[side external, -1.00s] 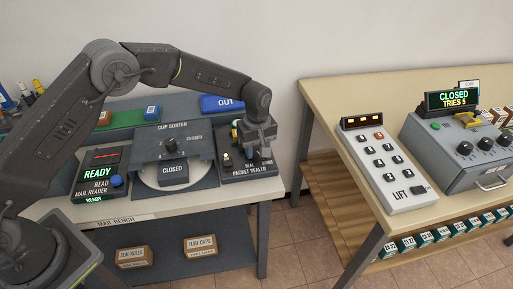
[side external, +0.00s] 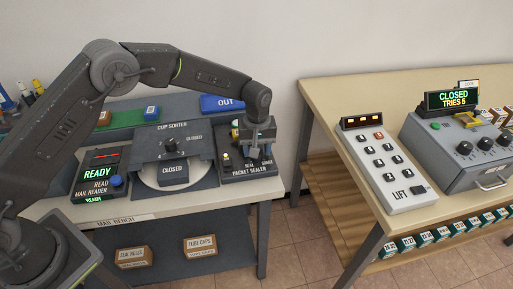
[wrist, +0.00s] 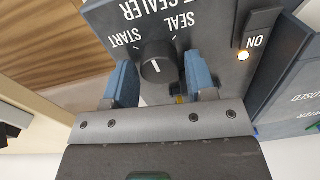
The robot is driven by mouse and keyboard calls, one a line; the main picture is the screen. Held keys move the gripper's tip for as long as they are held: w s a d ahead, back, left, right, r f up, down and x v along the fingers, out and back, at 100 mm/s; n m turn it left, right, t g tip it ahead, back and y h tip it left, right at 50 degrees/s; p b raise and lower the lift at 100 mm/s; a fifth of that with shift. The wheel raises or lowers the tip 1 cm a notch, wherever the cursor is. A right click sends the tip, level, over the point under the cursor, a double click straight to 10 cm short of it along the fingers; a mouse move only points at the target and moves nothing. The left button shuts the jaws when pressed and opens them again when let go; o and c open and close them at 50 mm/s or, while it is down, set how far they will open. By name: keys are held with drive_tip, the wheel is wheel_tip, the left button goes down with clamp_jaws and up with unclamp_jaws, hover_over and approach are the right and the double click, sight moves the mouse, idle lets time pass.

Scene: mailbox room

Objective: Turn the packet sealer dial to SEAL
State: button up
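The packet sealer (side external: 250,168) stands at the right end of the mail bench. Its black dial (wrist: 157,62) shows in the wrist view, with the labels START and SEAL printed on the panel beyond it. A short white mark is on the dial's face; I cannot tell for sure which label it lines up with. My gripper (wrist: 161,80) is open, its two blue-padded fingers on either side of the dial, with visible gaps. In the side view my gripper (side external: 258,150) is low over the sealer and hides the dial.
A lit lamp (wrist: 243,56) beside ON shows on the sealer panel. The cup sorter (side external: 172,145) reading CLOSED is left of the sealer, and the mail reader (side external: 97,178) reading READY is farther left. A blue OUT tray (side external: 222,104) is behind. A second table (side external: 325,95) stands right.

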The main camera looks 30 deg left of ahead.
drive_tip(key=shift+o, duration=0.9)
wheel_tip(320, 180, up, 14)
drive_tip(key=shift+d, duration=0.1)
wheel_tip(320, 180, down, 14)
drive_tip(key=n, duration=0.3)
drive_tip(key=shift+s+f+n, duration=0.15)
drive_tip(key=shift+n, duration=0.15)
idle(0.3)
